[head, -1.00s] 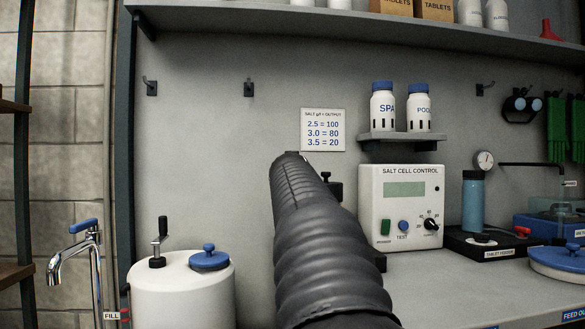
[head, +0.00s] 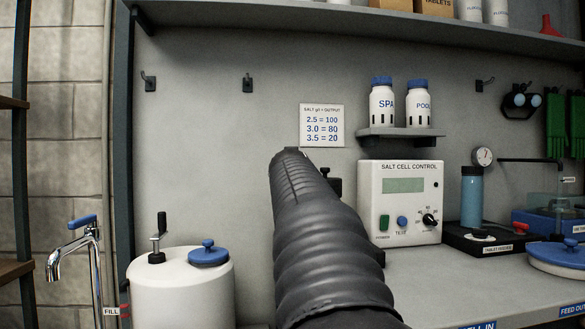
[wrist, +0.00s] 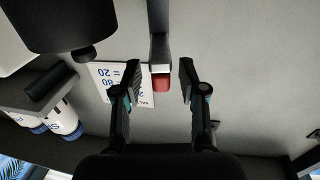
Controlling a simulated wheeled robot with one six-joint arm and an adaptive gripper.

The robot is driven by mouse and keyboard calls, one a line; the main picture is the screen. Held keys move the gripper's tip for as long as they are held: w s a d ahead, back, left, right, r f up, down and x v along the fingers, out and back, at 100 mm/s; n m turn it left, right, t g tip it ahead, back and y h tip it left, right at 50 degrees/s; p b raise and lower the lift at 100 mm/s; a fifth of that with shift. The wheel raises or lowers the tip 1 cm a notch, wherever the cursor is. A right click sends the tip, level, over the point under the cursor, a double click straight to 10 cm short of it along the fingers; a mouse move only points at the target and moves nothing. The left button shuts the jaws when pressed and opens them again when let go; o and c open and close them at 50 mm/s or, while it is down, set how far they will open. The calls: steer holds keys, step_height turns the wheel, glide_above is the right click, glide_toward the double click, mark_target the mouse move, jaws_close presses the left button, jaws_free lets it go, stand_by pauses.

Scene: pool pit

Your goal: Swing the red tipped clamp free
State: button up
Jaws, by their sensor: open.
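The clamp (wrist: 160,50) shows in the wrist view as a grey bar running down from the top, ending in a red tip (wrist: 162,84). My gripper (wrist: 164,80) is open, with one dark finger on each side of the red tip. There is a visible gap between the tip and each finger. I cannot tell whether the tip is as deep as the fingertips. In the head view my dark ribbed arm hides the clamp and my gripper.
A salt output sign (head: 322,126) hangs on the wall, close behind the clamp in the wrist view. The salt cell control box (head: 400,205) and a small shelf of bottles (head: 400,134) are right of my arm. A white tank (head: 180,290) stands left.

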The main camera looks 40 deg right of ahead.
steer(key=v, duration=1.1)
steer(key=shift+s, duration=0.35)
steer(key=shift+a, duration=0.2)
steer(key=s+a+f+n+g+y, duration=0.2)
steer(key=s+a+f+y, duration=0.2)
steer(key=a+f, duration=0.6)
steer(key=s+a+f+n+g+y, duration=0.3)
steer(key=s+a+f, duration=0.6)
steer(key=f, duration=0.9)
steer(key=s+a+f+n+g+y, duration=0.3)
steer(key=s+a+f, duration=0.3)
steer(key=a+f, duration=0.5)
step_height(320, 180, down, 4)
steer(key=shift+s+r+y, duration=0.2)
steer(key=shift+s+y, duration=0.05)
steer(key=shift+y, duration=0.65)
